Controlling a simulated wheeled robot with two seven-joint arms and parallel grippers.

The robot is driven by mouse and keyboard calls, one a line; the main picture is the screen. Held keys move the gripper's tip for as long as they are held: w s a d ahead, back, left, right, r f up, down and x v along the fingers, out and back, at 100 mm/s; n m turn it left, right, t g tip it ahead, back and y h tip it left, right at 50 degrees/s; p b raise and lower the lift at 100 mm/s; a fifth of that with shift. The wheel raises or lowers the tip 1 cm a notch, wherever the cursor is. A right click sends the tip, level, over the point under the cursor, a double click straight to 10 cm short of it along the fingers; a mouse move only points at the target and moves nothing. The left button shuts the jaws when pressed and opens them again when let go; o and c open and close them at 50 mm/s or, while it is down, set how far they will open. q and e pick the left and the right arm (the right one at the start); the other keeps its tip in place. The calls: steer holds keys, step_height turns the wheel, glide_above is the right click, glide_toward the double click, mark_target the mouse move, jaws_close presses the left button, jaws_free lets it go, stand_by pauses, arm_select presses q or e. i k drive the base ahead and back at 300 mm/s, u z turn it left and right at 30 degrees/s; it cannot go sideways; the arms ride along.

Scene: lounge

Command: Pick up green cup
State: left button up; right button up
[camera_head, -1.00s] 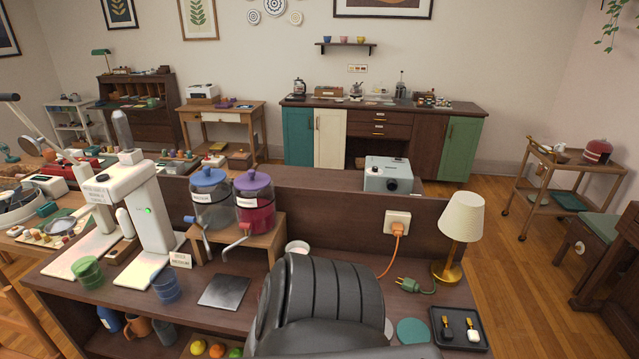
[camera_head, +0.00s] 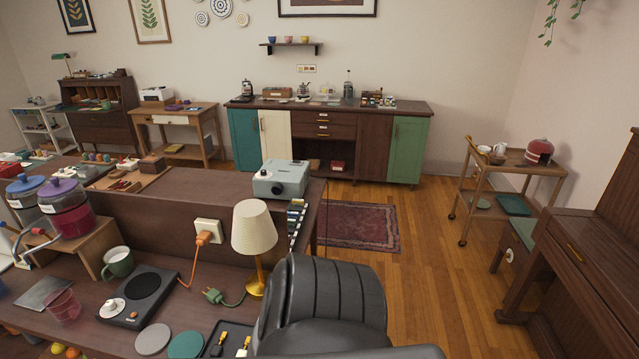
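A green mug (camera_head: 118,263) with a pale inside stands upright on the dark wooden counter (camera_head: 205,297) at the lower left. Its handle points left. It is beside a tan wooden stand (camera_head: 90,248) that carries lidded jars, and behind a black hot-plate-like device (camera_head: 140,298). Neither of my grippers is in view, so I cannot see how they stand relative to the mug.
A reddish clear tumbler (camera_head: 63,306) is left of the device. A raised ledge (camera_head: 170,215) backs the counter. Open floor (camera_head: 435,270) is on the right.

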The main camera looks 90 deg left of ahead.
mark_target(118, 266)
steer(key=i, duration=1.35)
steer(key=u, duration=1.7)
steer(key=i, duration=1.1)
steer(key=u, duration=3)
steer(key=i, duration=1)
